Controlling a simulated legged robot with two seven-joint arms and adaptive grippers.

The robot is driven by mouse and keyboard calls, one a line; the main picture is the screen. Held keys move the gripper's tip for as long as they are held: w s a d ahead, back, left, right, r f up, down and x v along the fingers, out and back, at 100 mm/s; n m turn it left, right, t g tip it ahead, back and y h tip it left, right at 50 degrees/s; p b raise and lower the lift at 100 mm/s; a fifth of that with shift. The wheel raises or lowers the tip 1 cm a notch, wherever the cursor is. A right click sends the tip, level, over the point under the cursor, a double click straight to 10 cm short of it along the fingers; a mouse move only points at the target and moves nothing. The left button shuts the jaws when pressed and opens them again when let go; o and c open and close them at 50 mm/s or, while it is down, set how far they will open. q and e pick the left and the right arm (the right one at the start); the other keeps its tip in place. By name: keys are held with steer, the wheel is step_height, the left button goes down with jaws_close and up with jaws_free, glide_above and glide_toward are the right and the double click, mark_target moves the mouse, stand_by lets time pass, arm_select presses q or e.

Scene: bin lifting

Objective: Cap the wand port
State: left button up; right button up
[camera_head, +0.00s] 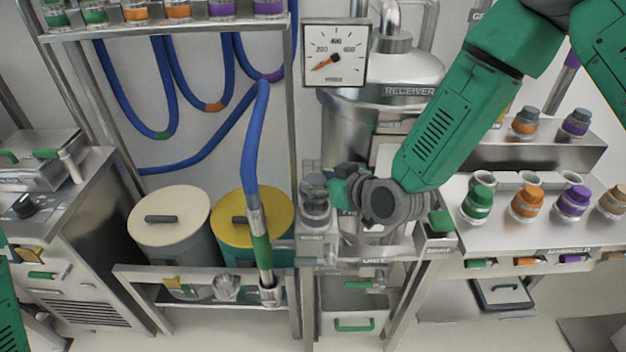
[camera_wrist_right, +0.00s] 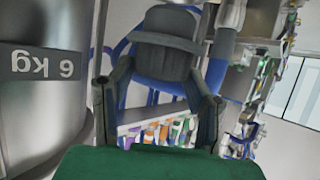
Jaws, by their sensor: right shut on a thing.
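A grey cap (camera_head: 314,188) sits at or just above a metal port (camera_head: 317,222) on the bench in the middle of the head view. I cannot tell whether it is seated. My right gripper (camera_head: 330,189) comes from the right and is shut on the cap. In the right wrist view, the two fingers of the gripper (camera_wrist_right: 158,95) stand on either side of the dark grey cap (camera_wrist_right: 168,62). The wand (camera_head: 262,250), with a green grip and blue hose, stands upright in a rack to the left. My left gripper is out of view.
A cream-lidded drum (camera_head: 168,215) and a yellow-lidded drum (camera_head: 272,213) stand left. A gauge (camera_head: 336,53) and the receiver tank (camera_head: 405,72) are behind. A manifold bench (camera_head: 520,235) with several coloured caps stands right. An open-floor strip lies in front.

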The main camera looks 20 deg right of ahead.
steer(key=shift+d, duration=0.25)
steer(key=shift+a+f, duration=0.15)
steer(key=shift+a, duration=0.6)
steer(key=shift+a+f+b, duration=0.35)
steer(key=shift+f+b, duration=0.1)
steer(key=shift+b, duration=0.05)
steer(key=shift+f, duration=0.2)
steer(key=shift+d+f+b, duration=0.2)
steer(key=shift+b, duration=0.1)
steer(key=shift+d+f, duration=0.1)
steer(key=shift+d, duration=0.5)
steer(key=shift+a, duration=0.25)
steer(key=shift+s+a+f, duration=0.1)
steer(key=shift+a+f, duration=0.05)
steer(key=shift+a, duration=0.05)
steer(key=shift+s+d+f+b, duration=0.15)
steer(key=shift+d+f+b, duration=0.1)
steer(key=shift+f+b, duration=0.2)
steer(key=shift+d, duration=0.15)
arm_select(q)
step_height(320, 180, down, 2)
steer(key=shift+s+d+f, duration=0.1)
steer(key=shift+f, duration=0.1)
